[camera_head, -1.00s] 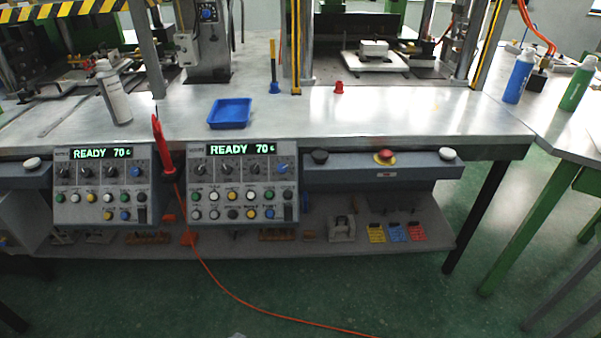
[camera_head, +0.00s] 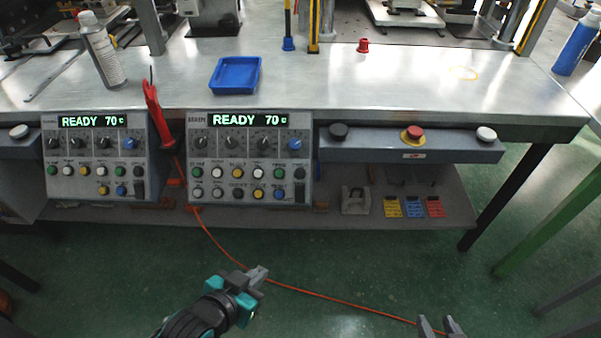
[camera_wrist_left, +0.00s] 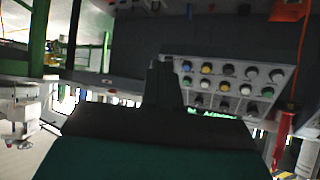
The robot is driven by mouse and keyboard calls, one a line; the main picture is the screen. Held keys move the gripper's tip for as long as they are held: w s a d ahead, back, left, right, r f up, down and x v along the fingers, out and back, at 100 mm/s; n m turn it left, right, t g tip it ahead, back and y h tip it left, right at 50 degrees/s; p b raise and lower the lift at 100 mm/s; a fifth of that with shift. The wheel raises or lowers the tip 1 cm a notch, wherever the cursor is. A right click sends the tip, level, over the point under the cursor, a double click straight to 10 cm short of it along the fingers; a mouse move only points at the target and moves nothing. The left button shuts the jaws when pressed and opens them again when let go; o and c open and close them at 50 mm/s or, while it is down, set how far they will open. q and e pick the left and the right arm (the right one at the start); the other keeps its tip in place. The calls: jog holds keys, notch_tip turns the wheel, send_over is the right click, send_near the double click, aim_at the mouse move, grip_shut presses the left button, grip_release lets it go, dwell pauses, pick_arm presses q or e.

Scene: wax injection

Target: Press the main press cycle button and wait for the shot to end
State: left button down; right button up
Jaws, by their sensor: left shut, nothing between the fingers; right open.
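Two control panels hang on the front of the metal bench, a left panel (camera_head: 97,150) and a right panel (camera_head: 250,150). Both displays read READY 70 C, above dials and rows of coloured buttons. The button labels are too small to read surely, so I cannot tell which is the cycle button. My left gripper (camera_head: 258,274) is shut and empty, below and in front of the right panel, apart from it. In the left wrist view, its fingers (camera_wrist_left: 164,82) show beside an upside-down panel (camera_wrist_left: 228,88). My right gripper (camera_head: 441,325) is open at the bottom edge.
A bar right of the panels carries a black button (camera_head: 339,131), a red mushroom button (camera_head: 413,133) and a white button (camera_head: 486,134). A blue tray (camera_head: 235,75) and a spray can (camera_head: 101,50) stand on the bench. An orange cable (camera_head: 330,297) crosses the floor.

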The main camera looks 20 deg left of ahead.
aim_at(300, 174)
pick_arm(q)
jog(key=w+d+r+t+h+b, duration=0.1)
jog(key=w+r+b, duration=0.3)
jog(key=w, duration=0.5)
jog(key=w+d+r+n+t+h+b, duration=0.1)
jog(key=w+r+t+b, duration=0.2)
jog(key=w+b, duration=0.4)
jog(key=w+t, duration=0.1)
jog(key=w, duration=0.2)
jog(key=shift+r+h, duration=0.4)
pick_arm(e)
notch_tip(300, 174, down, 7)
jog(key=w+a+y, duration=0.1)
jog(key=a, duration=0.2)
jog(key=shift+w+f, duration=0.2)
jog(key=shift+w, duration=0.15)
pick_arm(q)
jog(key=shift+d+f, duration=0.1)
